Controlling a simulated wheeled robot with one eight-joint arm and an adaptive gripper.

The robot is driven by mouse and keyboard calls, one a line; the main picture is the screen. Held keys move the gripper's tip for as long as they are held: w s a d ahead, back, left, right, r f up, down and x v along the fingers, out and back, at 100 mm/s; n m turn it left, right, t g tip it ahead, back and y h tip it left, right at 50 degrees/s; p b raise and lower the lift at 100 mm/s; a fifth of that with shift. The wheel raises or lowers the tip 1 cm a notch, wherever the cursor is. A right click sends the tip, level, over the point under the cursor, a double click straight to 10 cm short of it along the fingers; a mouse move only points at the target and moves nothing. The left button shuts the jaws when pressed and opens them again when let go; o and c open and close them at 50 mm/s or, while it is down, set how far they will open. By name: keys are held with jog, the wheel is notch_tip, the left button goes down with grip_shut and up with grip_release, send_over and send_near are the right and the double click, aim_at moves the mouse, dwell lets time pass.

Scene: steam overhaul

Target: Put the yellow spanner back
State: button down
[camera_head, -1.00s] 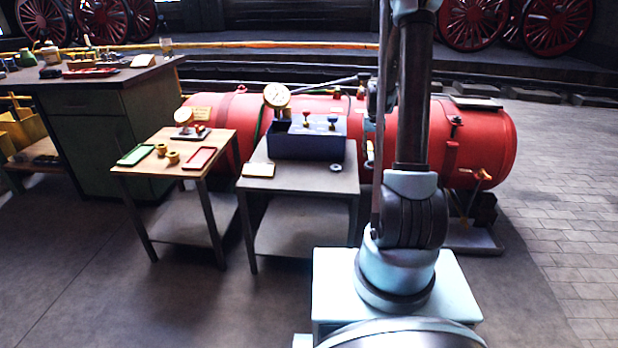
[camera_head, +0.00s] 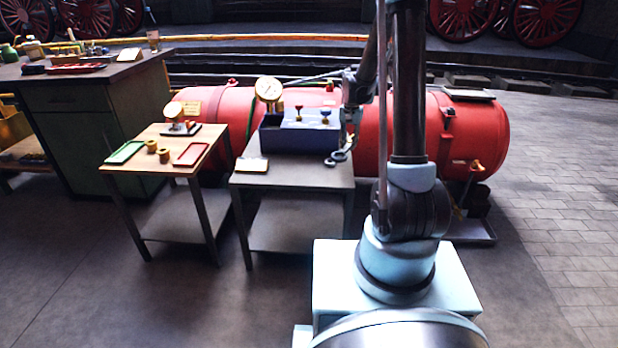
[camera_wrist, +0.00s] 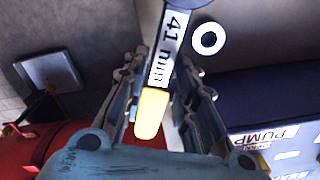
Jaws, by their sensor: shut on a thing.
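The spanner (camera_wrist: 170,48) shows in the wrist view with a yellow end (camera_wrist: 150,112) and a grey shank marked "41 mm". My gripper (camera_wrist: 160,76) is shut on it, with one finger on each side; the far end runs out of the top of the picture. In the head view my gripper (camera_head: 347,120) hangs at the right end of the dark blue valve box (camera_head: 288,141), over the grey table (camera_head: 300,175). A dark piece, seemingly the spanner's head (camera_head: 340,155), shows just below it, above the table's right edge. Contact with the table cannot be told.
A small ring (camera_wrist: 208,38) lies on the grey table close to the spanner. A red boiler (camera_head: 240,120) stands close behind. A gauge (camera_head: 268,89) rises by the box.

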aim_at(312, 175)
jog(key=s+a+r+m, duration=0.2)
jog(key=s+a+m, duration=0.6)
jog(key=a+m, duration=0.5)
jog(key=shift+s+a+f, duration=0.2)
jog(key=shift+a+f, duration=0.1)
jog(key=shift+f, duration=1.35)
jog(key=shift+s+a+f, duration=0.15)
jog(key=shift+a+f, duration=0.15)
jog(key=shift+f, duration=1.3)
jog(key=shift+s+a+f, duration=0.2)
jog(key=shift+a+f, duration=0.1)
jog(key=shift+f, duration=1.35)
jog(key=shift+f, duration=0.1)
jog(key=c, duration=1.3)
grip_release()
